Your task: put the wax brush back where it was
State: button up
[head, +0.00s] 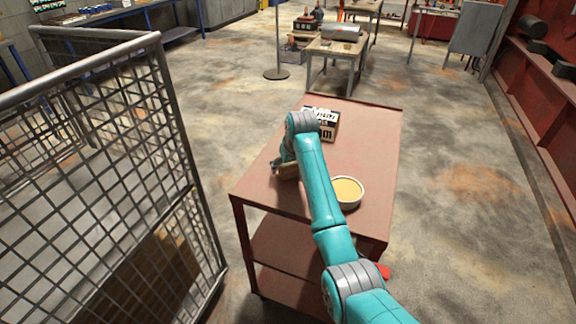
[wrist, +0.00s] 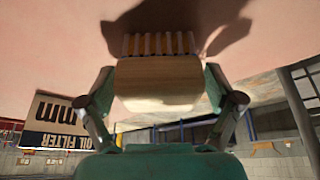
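The wax brush (wrist: 158,85) has a pale wooden block and a row of bristles. In the wrist view its block sits between the two fingers of my gripper (wrist: 160,78), which touch it on both sides. The bristles point toward the red-brown top of the cart (head: 375,125), where a shadow lies; I cannot tell whether they touch it. In the head view the brush's wood (head: 288,172) shows below my gripper (head: 282,165) near the cart's left edge, partly hidden by my arm. A round tin of yellow wax (head: 347,191) stands to the right of my arm.
A box marked oil filter (head: 325,124) stands on the cart behind my gripper and shows upside down in the wrist view (wrist: 58,122). A metal mesh fence (head: 120,150) is left of the cart. The cart's far right top is clear.

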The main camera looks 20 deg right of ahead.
jog(key=shift+r, duration=0.15)
jog(key=v, duration=1.2)
